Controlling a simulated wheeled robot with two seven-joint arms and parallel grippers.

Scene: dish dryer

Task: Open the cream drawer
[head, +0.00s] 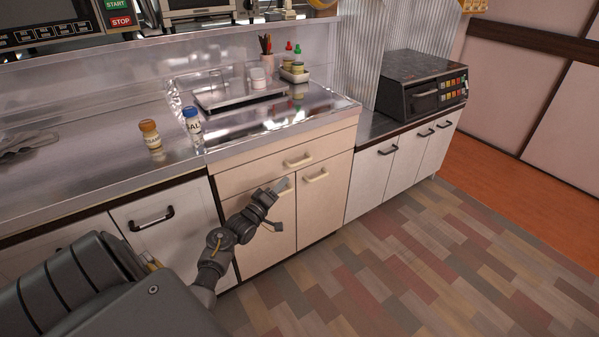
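The cream drawer (265,168) is the shallow top front of the cream cabinet, just under the metal counter. It looks shut, its front in line with the cabinet. Its cream bar handle (298,161) is in plain sight. My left gripper (280,205) is below and to the left of this handle, in front of the cabinet's lower doors. Its fingers look spread, with nothing between them. It partly hides the left door's handle (285,187). My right gripper is not in view.
The right cream door has its own handle (316,175) just below the drawer. White cabinets with dark handles stand on both sides. Two bottles (150,134) (192,126) stand near the counter edge. The tiled floor (400,250) in front is clear.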

